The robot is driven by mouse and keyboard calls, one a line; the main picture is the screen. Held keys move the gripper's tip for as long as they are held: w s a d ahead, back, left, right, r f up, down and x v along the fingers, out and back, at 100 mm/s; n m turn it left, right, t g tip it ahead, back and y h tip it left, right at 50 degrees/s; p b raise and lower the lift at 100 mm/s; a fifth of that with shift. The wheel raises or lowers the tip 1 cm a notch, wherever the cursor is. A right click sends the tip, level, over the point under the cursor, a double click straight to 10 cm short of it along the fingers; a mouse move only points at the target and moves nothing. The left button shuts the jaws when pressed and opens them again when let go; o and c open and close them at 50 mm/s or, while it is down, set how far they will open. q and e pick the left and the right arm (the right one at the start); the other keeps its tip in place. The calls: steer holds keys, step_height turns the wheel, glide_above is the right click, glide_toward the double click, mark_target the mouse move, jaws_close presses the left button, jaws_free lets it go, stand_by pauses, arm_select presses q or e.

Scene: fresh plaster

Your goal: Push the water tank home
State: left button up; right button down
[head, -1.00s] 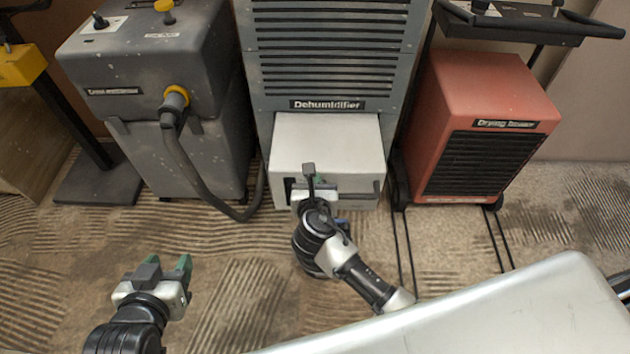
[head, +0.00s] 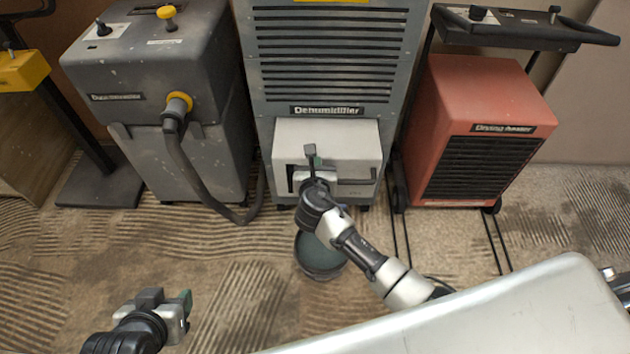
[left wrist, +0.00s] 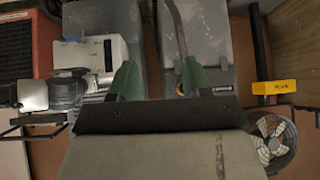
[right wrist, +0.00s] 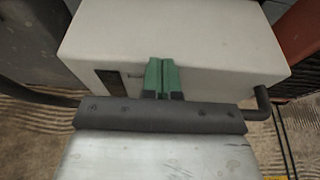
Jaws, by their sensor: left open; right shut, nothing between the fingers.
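The water tank (head: 330,140) is a pale box low in the grey dehumidifier (head: 330,70). In the head view a strip of its top shows in front of the cabinet, so it sticks out somewhat. Its front has a dark slot and a dark handle bar. My right gripper (head: 311,158) is shut and empty at the tank's front. In the right wrist view its green fingertips (right wrist: 162,75) are at the upper front face of the tank (right wrist: 200,30), apparently touching it. My left gripper (head: 168,298) is open and empty over the carpet at lower left.
A grey machine with a hose (head: 165,90) stands left of the dehumidifier. A red drying heater (head: 480,120) stands on the right. A dark round object (head: 318,258) shows beneath my right arm. A fan (left wrist: 272,140) shows in the left wrist view. The carpet at left front is clear.

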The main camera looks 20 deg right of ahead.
mark_target(316, 135)
steer(key=w, duration=0.2)
steer(key=w+d, duration=0.1)
steer(key=w, duration=0.2)
steer(key=shift+w+d, duration=0.3)
steer(key=shift+d, duration=0.05)
steer(key=w, duration=0.1)
steer(key=w+d, duration=0.1)
steer(key=w, duration=0.1)
steer(key=shift+w+b, duration=0.2)
steer(key=shift+b, duration=0.15)
arm_select(q)
steer(key=shift+w+d+r+t, duration=0.25)
steer(key=shift+w+t, duration=0.1)
steer(key=shift+w, duration=0.1)
steer(key=shift+w+d+r+t, duration=0.1)
steer(key=shift+w+r+t, duration=0.15)
steer(key=shift+w+t, duration=0.15)
arm_select(e)
steer(key=shift+w+d, duration=0.1)
steer(key=shift+w, duration=0.4)
